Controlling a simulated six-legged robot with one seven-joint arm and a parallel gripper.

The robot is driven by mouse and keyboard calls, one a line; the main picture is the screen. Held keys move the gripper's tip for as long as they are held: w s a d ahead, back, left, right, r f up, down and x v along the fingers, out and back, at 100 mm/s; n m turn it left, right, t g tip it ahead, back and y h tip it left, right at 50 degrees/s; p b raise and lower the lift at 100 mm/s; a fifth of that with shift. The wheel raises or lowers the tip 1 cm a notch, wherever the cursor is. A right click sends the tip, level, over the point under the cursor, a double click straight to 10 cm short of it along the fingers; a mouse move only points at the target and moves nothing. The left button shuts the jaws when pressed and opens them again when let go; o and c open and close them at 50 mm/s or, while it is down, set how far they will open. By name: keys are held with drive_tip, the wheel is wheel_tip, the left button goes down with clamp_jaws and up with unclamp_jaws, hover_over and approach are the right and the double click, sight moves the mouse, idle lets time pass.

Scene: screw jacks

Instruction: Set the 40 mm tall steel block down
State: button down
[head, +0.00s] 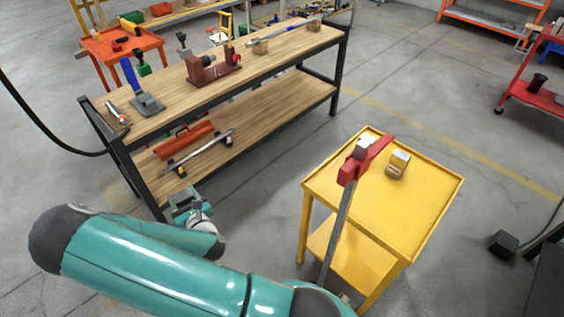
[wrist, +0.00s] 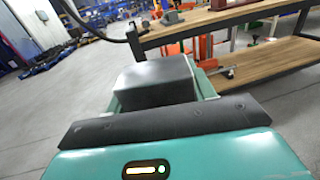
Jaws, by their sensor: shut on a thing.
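My gripper (head: 186,203) is in the head view at the lower left, in front of the near left leg of the workbench. In the wrist view a dark grey steel block (wrist: 155,78) sits between its teal fingers. The gripper is shut on this block. The block's lower part is hidden behind the dark edge of the gripper body. In the head view the block is too small to make out clearly. The block is held in the air, clear of the workbench (head: 165,112).
On the workbench stand a dark red vise (head: 213,70), a grey device with a blue handle (head: 146,101) and small blocks.

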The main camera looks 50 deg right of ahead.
drive_tip(key=s+d+r+m+g+h, duration=0.2)
drive_tip(key=s+d+m+g+h, duration=0.3)
drive_tip(key=d, duration=0.5)
drive_tip(key=s+d+r+m+g+h, duration=0.1)
drive_tip(key=s+d+m+g+h, duration=0.15)
drive_tip(key=s+d, duration=0.55)
drive_tip(key=s+d+r+m+g+h, duration=0.2)
drive_tip(key=s+d+m+g+h, duration=0.25)
drive_tip(key=d, duration=0.65)
drive_tip(key=s+d+r+m+g, duration=0.1)
drive_tip(key=s+d+m+g, duration=0.3)
drive_tip(key=s, duration=0.5)
drive_tip(key=s+d+m+g+y, duration=0.1)
drive_tip(key=s+d+m+g, duration=0.1)
drive_tip(key=s+g, duration=0.5)
drive_tip(key=s+d+r+m+g, duration=0.1)
drive_tip(key=s+d+m+g, duration=0.15)
drive_tip(key=s, duration=0.95)
drive_tip(key=shift+w+d+f, duration=0.1)
drive_tip(key=shift+d+f, duration=0.05)
drive_tip(key=shift+f, duration=1.5)
drive_tip(key=shift+w+d+f, duration=0.1)
drive_tip(key=shift+d+f, duration=0.05)
drive_tip(key=shift+f, duration=1.5)
drive_tip(key=shift+f, duration=0.6)
drive_tip(key=shift+c, duration=2.2)
unclamp_jaws()
